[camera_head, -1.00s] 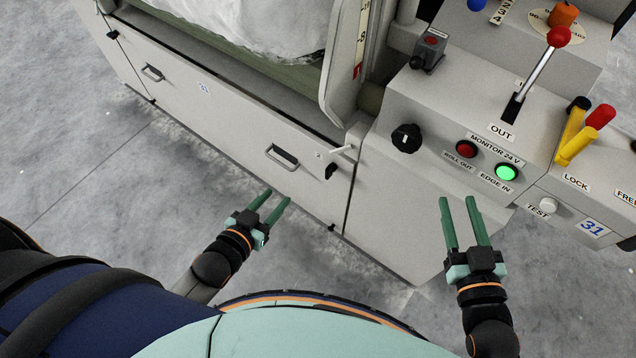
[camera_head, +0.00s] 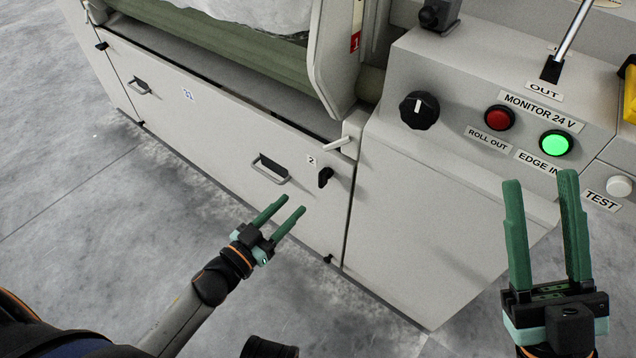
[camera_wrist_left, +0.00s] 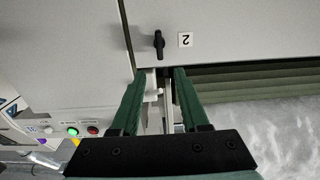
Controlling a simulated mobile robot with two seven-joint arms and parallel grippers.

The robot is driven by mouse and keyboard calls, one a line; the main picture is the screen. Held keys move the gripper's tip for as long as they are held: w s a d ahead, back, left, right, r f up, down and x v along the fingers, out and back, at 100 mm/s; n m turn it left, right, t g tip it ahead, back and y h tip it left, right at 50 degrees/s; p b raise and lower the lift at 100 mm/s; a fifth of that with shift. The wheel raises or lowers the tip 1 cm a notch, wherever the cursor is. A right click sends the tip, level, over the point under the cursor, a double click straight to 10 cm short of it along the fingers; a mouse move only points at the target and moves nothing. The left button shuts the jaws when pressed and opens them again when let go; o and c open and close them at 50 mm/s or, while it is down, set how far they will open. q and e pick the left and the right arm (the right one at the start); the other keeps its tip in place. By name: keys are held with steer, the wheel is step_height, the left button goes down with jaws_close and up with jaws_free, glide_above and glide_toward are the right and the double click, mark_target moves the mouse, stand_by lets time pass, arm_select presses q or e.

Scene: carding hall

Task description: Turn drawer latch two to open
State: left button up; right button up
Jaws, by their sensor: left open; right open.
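The drawer latch two is a small black turn handle (camera_head: 325,177) on the grey drawer front (camera_head: 215,130), right of the label "2" (camera_head: 311,160). It looks close to upright, slightly tilted. In the left wrist view the latch (camera_wrist_left: 159,43) and its label (camera_wrist_left: 185,40) show above the fingers. My left gripper (camera_head: 287,205) is open and empty, below and left of the latch, apart from it. Its green fingers also show in the left wrist view (camera_wrist_left: 154,98). My right gripper (camera_head: 540,180) is open and empty in front of the control panel, at the right.
A light lever (camera_head: 338,144) sticks out above the latch. The control panel has a black knob (camera_head: 419,109), a red button (camera_head: 499,118) and a lit green button (camera_head: 556,143). Bare floor (camera_head: 60,190) lies at the left.

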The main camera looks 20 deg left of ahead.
mark_target(320, 178)
arm_select(q)
steer(key=b+x, duration=0.2)
steer(key=x, duration=0.8)
steer(key=shift+w+d+f+b, duration=0.1)
steer(key=shift+w+d+b, duration=0.05)
steer(key=shift+w+b, duration=0.2)
jaws_close()
